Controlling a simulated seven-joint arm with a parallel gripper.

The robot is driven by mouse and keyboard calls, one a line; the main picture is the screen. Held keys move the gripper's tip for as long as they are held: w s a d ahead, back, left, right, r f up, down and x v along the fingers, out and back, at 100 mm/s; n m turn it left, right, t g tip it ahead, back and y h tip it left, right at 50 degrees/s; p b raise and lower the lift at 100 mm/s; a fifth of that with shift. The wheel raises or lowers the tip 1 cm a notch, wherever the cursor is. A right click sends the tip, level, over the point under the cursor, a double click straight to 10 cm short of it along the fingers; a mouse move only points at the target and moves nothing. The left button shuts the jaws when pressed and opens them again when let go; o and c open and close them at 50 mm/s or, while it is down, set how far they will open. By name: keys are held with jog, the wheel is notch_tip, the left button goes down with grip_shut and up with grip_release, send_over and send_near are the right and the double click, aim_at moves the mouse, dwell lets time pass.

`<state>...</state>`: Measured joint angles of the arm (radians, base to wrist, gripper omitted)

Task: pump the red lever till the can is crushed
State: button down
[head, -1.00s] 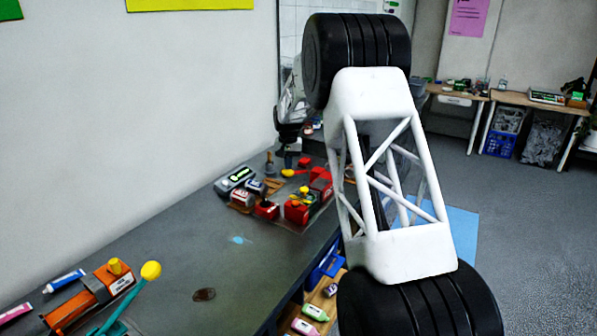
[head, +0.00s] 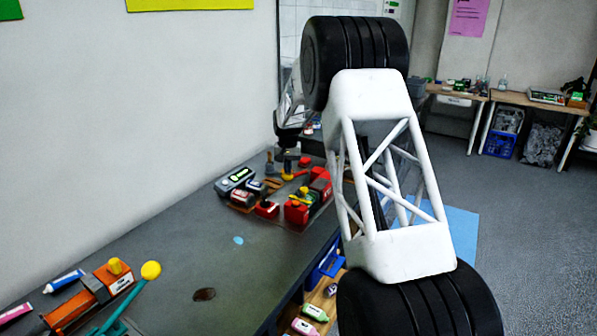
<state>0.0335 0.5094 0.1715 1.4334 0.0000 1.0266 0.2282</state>
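A cluster of red devices stands on the dark bench beyond the middle. It has a red block with yellow on top (head: 297,211) and a taller red unit (head: 320,182). A small red knob (head: 305,162) shows behind them, close to my gripper; I cannot tell for sure that it is the red lever's end. I cannot make out the can. My gripper (head: 289,160) is small and dark over the back of the cluster, below my wrist. Its fingers are too small to tell open from shut, or whether they touch anything. My own white and black arm hides the area to the right.
An orange device (head: 90,293) with a teal lever and yellow knob (head: 151,270) stands at the near left. Tubes (head: 64,281) lie beside it. A wall runs along the bench's left side. The middle bench top (head: 190,235) is mostly clear. Bottles (head: 315,313) sit on a lower shelf.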

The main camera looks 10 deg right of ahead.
aim_at(287, 177)
jog(key=shift+s+a+f, duration=0.15)
jog(key=shift+s+f, duration=0.05)
jog(key=shift+f, duration=0.65)
jog(key=shift+s+a+f, duration=0.1)
jog(key=shift+f, duration=1.15)
